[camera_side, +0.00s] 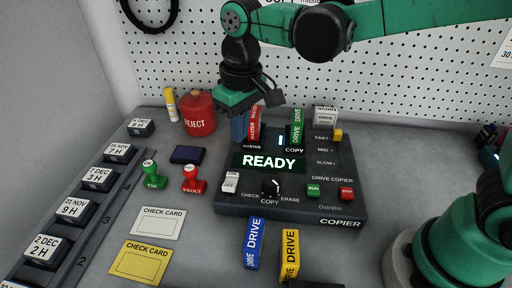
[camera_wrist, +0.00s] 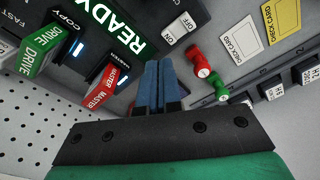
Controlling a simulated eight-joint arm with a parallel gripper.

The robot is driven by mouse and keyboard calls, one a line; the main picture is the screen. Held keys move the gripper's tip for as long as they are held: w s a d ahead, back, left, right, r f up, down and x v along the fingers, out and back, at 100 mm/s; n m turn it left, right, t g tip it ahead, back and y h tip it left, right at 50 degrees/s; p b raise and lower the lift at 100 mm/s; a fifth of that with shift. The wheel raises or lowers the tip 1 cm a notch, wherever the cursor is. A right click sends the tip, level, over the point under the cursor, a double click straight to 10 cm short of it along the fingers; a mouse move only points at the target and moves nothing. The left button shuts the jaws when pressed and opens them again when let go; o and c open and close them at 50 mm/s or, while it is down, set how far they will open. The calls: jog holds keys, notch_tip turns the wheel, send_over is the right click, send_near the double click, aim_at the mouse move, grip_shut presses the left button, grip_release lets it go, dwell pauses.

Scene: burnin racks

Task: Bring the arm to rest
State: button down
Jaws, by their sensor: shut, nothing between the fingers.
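My gripper (camera_side: 238,130) hangs over the back left of the drive copier (camera_side: 290,215), beside the red master drive (camera_side: 254,124). In the wrist view its two blue fingers (camera_wrist: 158,82) are closed together with nothing between them. The red master drive (camera_wrist: 108,82) stands upright in the copier, and a green drive (camera_side: 297,126) stands in the copy slot. The copier's screen reads READY (camera_side: 269,161). My green arm reaches in from the right above the bench.
A red reject bin (camera_side: 198,113), a yellow glue-like stick (camera_side: 171,104), green (camera_side: 150,174) and red (camera_side: 192,179) stamps and an ink pad (camera_side: 188,154) stand left. White (camera_side: 158,223) and yellow (camera_side: 141,262) cards lie in front. Blue (camera_side: 254,243) and yellow (camera_side: 290,255) drives lie before the copier.

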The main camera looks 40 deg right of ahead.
jog(key=s+d+m+t, duration=0.2)
jog(key=s+d+t, duration=0.4)
jog(key=d, duration=0.6)
jog(key=shift+s+r+m, duration=0.25)
jog(key=shift+s+m, duration=0.05)
jog(key=shift+s, duration=0.3)
